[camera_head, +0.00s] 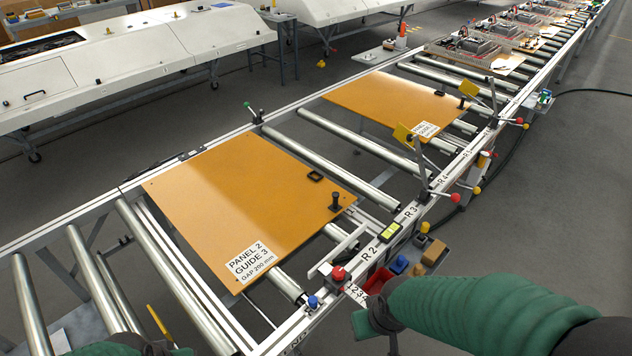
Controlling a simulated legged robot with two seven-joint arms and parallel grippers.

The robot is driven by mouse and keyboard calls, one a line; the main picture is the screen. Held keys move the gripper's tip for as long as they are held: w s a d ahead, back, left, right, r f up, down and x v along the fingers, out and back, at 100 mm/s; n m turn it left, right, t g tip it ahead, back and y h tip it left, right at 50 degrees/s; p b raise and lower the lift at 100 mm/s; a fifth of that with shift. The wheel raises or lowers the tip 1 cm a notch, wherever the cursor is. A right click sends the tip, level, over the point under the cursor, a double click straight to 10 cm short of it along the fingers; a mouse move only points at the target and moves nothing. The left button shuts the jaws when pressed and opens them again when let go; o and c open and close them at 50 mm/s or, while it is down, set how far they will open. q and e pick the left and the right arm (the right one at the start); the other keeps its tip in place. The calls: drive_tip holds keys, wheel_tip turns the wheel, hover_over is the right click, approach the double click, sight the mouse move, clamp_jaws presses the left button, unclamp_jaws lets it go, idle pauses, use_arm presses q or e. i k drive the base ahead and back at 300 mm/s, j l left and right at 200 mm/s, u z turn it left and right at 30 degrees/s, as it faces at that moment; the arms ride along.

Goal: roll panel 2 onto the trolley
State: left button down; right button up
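Panel 2 (235,200) is a flat orange sheet lying on the roller line. Its white label reads "PANEL 2 GUIDE 3" with a gap of about 200 mm. It has a black knob (336,201) and a black rectangular fitting (315,176) near its right edge. Left of it is a section with bare steel rollers (105,275), which may be the trolley; I cannot tell for sure. My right gripper (368,322) is beside the near rail, right of panel 2's near corner and apart from it. My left gripper (155,348) is barely in view at the bottom edge. Neither gripper's fingers show clearly.
A second orange panel (396,104) lies farther up the line. Levers with red and yellow knobs (455,197) stand along the near rail, marked R2 to R5. White cabinets (95,75) stand behind.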

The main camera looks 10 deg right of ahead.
sight(243, 203)
drive_tip(key=i+l+u, duration=0.1)
drive_tip(key=l+u, duration=0.15)
drive_tip(key=u, duration=0.2)
drive_tip(key=l+u, duration=0.2)
drive_tip(key=u, duration=0.25)
drive_tip(key=l+u, duration=0.3)
drive_tip(key=u, duration=0.15)
drive_tip(key=l+u, duration=0.1)
drive_tip(key=l, duration=0.45)
drive_tip(key=k+l+u, duration=0.1)
drive_tip(key=l, duration=0.5)
drive_tip(key=l+u, duration=0.1)
drive_tip(key=l, duration=0.45)
drive_tip(key=k, duration=0.05)
